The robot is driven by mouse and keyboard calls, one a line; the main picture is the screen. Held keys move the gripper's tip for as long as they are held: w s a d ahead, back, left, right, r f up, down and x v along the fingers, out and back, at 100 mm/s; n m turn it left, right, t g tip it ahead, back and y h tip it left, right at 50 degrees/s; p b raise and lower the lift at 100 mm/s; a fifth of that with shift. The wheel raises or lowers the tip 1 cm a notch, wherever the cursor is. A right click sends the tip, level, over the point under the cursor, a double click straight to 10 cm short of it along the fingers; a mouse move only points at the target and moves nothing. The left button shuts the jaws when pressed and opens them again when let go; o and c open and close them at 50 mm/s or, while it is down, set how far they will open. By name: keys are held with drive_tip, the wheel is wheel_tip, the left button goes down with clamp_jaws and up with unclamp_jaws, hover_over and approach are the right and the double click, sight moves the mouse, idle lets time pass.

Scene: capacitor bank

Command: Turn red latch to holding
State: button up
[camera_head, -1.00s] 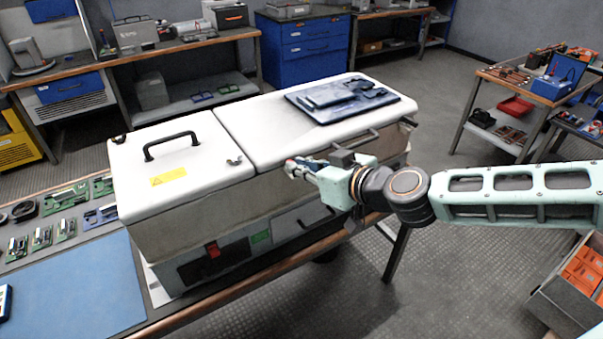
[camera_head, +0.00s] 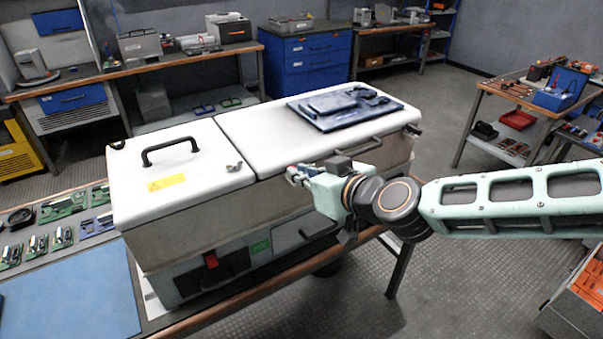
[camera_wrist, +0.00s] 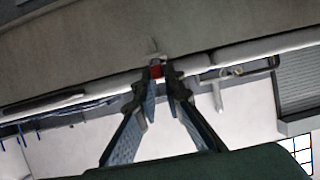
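My gripper (camera_head: 290,175) is at the front side of the long white-lidded case (camera_head: 185,235), near the seam between its two lids. In the wrist view my gripper (camera_wrist: 158,84) shows two fingers with a gap between them. A small red part (camera_wrist: 155,71) is at the fingertips, in or just beyond the gap; contact cannot be told. A red latch-like piece (camera_head: 211,260) sits on a dark panel low on the case front, left of and below my gripper. I cannot tell whether the two red parts are the same. The arm hides part of the case front.
The case stands on a workbench with a blue mat (camera_head: 75,295) and several circuit boards (camera_head: 62,205) to the left. A dark tray (camera_head: 345,106) lies on the right lid. A black lid handle (camera_head: 170,150) stands up at left.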

drive_tip(key=shift+o, duration=0.9)
drive_tip(key=shift+r, duration=0.1)
drive_tip(key=shift+r, duration=0.25)
wheel_tip(320, 180, up, 9)
drive_tip(key=shift+r, duration=0.2)
